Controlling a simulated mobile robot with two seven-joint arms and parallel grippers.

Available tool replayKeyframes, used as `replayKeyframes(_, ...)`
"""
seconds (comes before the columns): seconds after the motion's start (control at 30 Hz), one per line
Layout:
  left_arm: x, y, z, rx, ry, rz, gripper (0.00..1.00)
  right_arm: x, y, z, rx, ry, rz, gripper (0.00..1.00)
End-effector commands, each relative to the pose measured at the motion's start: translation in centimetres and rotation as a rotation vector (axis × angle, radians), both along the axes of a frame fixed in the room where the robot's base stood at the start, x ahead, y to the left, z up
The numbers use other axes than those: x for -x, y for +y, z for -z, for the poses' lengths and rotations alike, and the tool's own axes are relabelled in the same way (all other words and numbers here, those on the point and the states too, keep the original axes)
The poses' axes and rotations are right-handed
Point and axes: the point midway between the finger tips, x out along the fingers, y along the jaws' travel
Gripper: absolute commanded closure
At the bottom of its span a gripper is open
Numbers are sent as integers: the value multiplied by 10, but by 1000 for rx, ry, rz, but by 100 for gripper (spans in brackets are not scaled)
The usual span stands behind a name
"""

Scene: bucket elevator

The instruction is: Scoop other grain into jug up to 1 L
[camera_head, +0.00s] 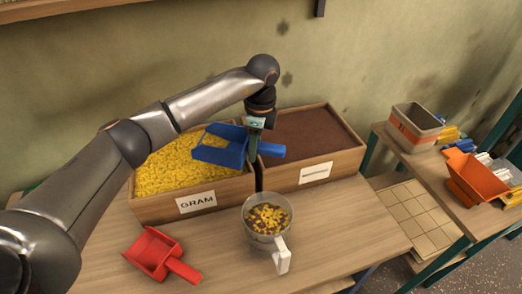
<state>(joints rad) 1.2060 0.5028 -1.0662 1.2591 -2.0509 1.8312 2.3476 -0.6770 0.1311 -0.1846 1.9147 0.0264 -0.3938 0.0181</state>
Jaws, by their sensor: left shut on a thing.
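My left gripper (254,150) is shut on the handle of a blue scoop (219,146) and holds it above the two bins. The scoop's pan points left, over the right part of the gram bin; its inside is too small to read. The gram bin (150,211) is full of yellow grain. The bin beside it (311,181) holds dark brown grain; its label is too small to read. A clear jug (266,236) with a white handle stands on the table in front, holding mixed yellow and brown grain. My right gripper is not in view.
A red scoop (160,254) lies at the table's front left. The wooden table (345,232) is clear right of the jug. A side table at right holds a grey and orange container (414,128) and an orange hopper-shaped piece (474,180).

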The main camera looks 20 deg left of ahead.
Motion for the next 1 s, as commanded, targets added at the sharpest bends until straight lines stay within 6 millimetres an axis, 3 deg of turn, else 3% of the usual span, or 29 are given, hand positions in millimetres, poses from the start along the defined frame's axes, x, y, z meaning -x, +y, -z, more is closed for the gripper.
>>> replayKeyframes(1.0,7,44,-57,489,-79,-3,100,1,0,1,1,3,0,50)
